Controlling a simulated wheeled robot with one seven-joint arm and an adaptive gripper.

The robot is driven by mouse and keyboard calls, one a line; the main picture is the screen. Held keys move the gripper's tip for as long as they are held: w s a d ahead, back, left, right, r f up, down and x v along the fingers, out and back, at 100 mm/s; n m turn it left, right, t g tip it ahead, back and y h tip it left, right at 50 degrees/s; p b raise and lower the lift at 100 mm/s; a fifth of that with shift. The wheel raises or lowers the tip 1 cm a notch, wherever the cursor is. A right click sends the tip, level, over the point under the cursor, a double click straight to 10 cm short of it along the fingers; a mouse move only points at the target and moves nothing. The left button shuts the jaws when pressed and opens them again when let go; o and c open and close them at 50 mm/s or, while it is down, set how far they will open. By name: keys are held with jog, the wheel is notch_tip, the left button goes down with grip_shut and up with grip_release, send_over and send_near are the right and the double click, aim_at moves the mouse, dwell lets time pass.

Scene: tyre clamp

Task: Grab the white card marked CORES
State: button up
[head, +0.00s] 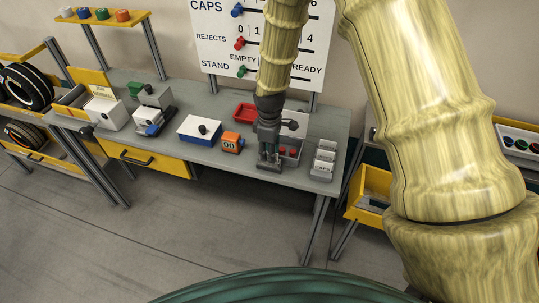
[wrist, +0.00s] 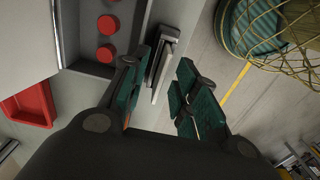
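Several pale cards stand in a row on a small grey holder (head: 320,178) at the right end of the bench in the head view. The front card (head: 322,168) seems to read CAPS. The lettering on the cards behind (head: 326,146) is too small to read, so I cannot tell which is CORES. My gripper (head: 269,163) points down at the bench's front edge, left of the holder and apart from it. In the wrist view my gripper (wrist: 163,72) is open, with a grey bar-like part (wrist: 160,68) showing between its green fingers.
A grey tray with red caps (wrist: 108,25) is beside my gripper. An orange counter (head: 232,143), a blue-and-white box (head: 200,131) and a red tray (head: 245,112) are to its left in the head view. Floor lies beyond the bench edge.

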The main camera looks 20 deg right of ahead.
jog(key=shift+f, duration=0.45)
grip_shut()
jog(key=shift+r, duration=0.15)
